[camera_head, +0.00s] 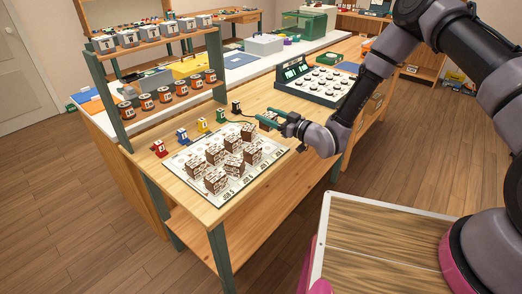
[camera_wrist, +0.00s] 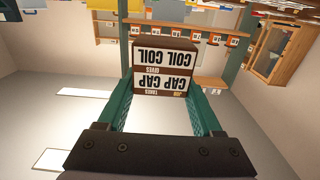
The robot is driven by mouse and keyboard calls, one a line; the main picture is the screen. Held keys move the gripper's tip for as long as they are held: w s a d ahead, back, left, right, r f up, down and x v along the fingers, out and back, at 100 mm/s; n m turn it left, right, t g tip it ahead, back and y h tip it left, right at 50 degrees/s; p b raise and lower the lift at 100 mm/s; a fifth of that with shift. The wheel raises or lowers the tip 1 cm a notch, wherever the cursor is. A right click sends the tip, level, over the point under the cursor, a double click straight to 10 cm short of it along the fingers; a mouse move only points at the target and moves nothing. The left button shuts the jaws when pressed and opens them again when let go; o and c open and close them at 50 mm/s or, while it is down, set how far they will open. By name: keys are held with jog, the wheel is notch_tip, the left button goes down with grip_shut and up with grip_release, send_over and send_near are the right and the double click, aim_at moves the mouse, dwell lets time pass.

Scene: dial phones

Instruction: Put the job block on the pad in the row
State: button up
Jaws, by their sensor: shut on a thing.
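My gripper (camera_head: 272,118) is shut on a brown job block (camera_wrist: 163,66), above the right part of the wooden table. In the wrist view the block sits between the two green fingers, its white labels upside down, reading COIL COIL and CAP CAP. In the head view only a small dark part of the held block shows between the fingers. A pale mat (camera_head: 235,188) with job labels on its front edge lies left of the gripper. Several brown-and-white blocks (camera_head: 216,181) stand on it in rows. Which spot is the pad, I cannot tell.
Small coloured figures, red (camera_head: 160,149) to black (camera_head: 236,107), stand in a line behind the mat. A shelf rack (camera_head: 160,92) with labelled cans and boxes rises at the back left. A green-framed panel with round dials (camera_head: 318,84) stands behind my gripper.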

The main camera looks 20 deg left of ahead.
notch_tip(320, 180, down, 9)
jog(key=shift+r, duration=0.1)
dwell(0.3)
jog(key=shift+f, duration=0.2)
jog(key=o, duration=1.4)
